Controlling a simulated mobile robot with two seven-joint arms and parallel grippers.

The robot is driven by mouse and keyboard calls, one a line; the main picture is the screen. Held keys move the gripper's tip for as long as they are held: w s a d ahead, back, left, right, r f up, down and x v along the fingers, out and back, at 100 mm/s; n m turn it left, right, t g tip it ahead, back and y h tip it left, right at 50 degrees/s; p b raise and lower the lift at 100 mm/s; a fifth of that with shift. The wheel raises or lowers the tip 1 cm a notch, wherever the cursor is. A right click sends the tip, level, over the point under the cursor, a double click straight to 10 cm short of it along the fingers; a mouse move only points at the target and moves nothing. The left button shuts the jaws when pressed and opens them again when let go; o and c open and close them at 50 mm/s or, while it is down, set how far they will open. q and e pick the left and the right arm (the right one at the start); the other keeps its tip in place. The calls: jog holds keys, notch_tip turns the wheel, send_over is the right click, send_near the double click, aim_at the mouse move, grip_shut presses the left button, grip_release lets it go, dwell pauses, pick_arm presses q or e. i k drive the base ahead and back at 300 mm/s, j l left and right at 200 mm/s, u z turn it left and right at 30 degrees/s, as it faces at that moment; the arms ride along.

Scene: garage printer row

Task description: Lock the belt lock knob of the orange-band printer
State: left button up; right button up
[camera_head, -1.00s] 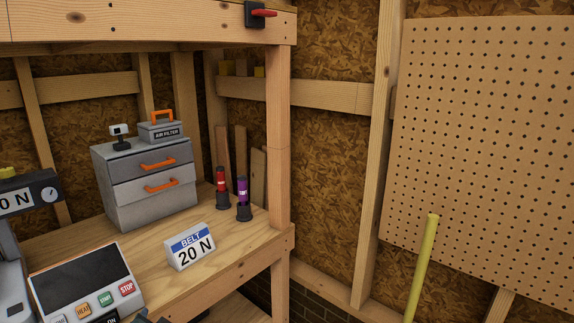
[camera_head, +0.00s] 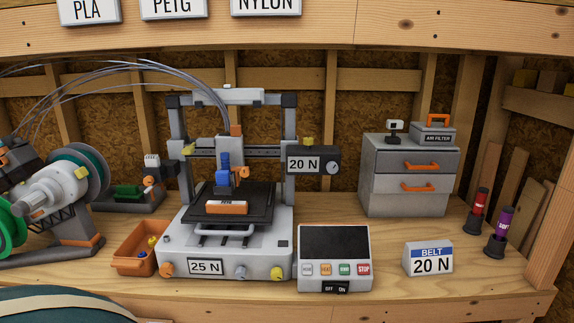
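A grey-white 3D printer (camera_head: 221,250) stands on the bench left of centre. No clear orange band shows on it, though it has several orange parts. Its front carries a 25 N label (camera_head: 206,267), an orange knob (camera_head: 166,270), a grey knob (camera_head: 239,271) and a yellow knob (camera_head: 278,273). A dark gauge box (camera_head: 318,161) at its right post reads 20 N, with a yellow knob (camera_head: 308,141) on top. I cannot tell which knob is the belt lock, or whether it is locked. A BELT 20 N sign (camera_head: 430,259) stands to the right. Neither gripper is in view.
A control panel (camera_head: 334,259) stands right of the printer, and an orange bin (camera_head: 139,248) stands left. Filament spools (camera_head: 91,172) fill the far left. A grey drawer cabinet (camera_head: 408,175) and two tubes (camera_head: 478,210) are at right. An upper beam (camera_head: 340,20) crosses above.

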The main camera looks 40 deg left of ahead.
aim_at(307, 142)
jog(key=u, duration=1.15)
